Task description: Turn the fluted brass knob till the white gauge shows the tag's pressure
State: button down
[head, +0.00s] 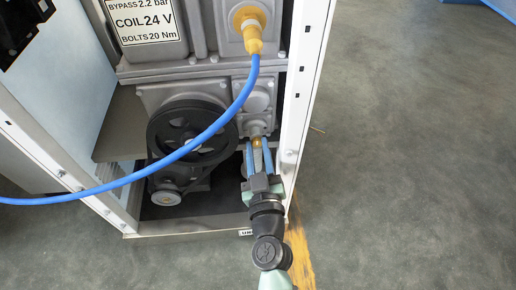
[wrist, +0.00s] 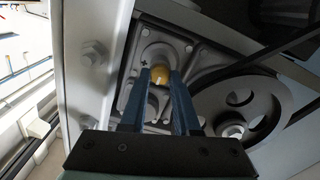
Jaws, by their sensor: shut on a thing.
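The brass knob (head: 257,141) sits low on the grey machine housing, at the right side of the cabinet. In the wrist view the knob (wrist: 160,74) shows as a rounded yellow end between my two blue fingers; its flutes cannot be made out. My gripper (head: 259,148) is shut on the knob, one finger on each side, also in the wrist view (wrist: 160,84). The white tag (head: 142,20) at the top left reads "BYPASS 2.2 bar", "COIL 24 V" and "BOLTS 20 Nm"; its top is cut off. I see no white gauge in either view.
A blue hose (head: 215,125) runs from a yellow fitting (head: 249,30) down to the left, past a black pulley wheel (head: 190,133). White cabinet posts flank the opening, the right one (head: 305,85) close beside my gripper. Grey floor (head: 420,150) lies clear to the right.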

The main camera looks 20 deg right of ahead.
dwell(0.4)
jog(key=m, duration=0.5)
jog(key=shift+m, duration=0.3)
jog(key=m, duration=0.6)
dwell(0.4)
jog(key=c, duration=0.6)
grip_release()
jog(key=shift+c, duration=0.2)
jog(key=v, duration=1.3)
jog(key=shift+r, duration=0.1)
